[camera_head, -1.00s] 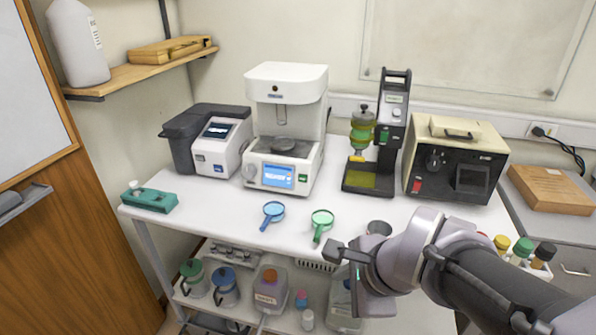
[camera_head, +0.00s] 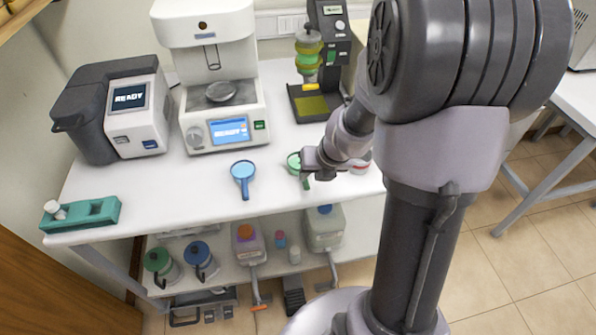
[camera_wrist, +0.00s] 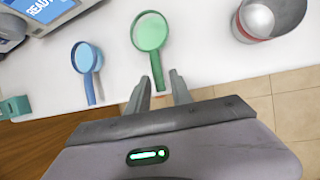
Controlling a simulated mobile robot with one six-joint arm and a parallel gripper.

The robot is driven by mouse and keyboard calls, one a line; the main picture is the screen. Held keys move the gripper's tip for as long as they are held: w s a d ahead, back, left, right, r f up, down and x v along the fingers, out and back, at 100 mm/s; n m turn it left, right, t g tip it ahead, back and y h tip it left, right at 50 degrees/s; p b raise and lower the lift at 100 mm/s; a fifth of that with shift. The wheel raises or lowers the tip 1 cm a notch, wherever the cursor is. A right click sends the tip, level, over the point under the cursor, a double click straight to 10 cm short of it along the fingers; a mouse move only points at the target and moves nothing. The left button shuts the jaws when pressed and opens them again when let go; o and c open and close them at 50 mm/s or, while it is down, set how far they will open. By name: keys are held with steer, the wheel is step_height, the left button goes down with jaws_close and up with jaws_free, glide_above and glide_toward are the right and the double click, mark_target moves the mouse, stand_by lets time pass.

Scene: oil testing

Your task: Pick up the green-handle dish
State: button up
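The green-handle dish (camera_wrist: 150,32) lies on the white table, its handle pointing toward the front edge. In the wrist view my gripper (camera_wrist: 160,88) is open, with one finger on each side of the handle's end. I cannot tell whether the fingers touch the handle. In the head view the dish (camera_head: 294,160) is partly hidden behind my gripper (camera_head: 308,170). A similar blue-handle dish (camera_wrist: 87,58) lies to its left; it also shows in the head view (camera_head: 243,172).
A metal cup (camera_wrist: 256,20) stands right of the green dish. A white machine with a screen (camera_head: 228,131) and a grey "READY" device (camera_head: 130,97) stand behind. A teal holder (camera_head: 88,215) is at the left. Bottles and jugs sit on the lower shelf.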

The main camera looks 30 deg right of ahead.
mark_target(307, 180)
steer(key=b+x, duration=0.1)
steer(key=x, duration=0.1)
steer(key=b+x, duration=0.3)
steer(key=shift+a+f, duration=0.25)
steer(key=shift+f, duration=0.1)
steer(key=shift+r, duration=0.25)
jaws_close()
steer(key=shift+p, duration=0.3)
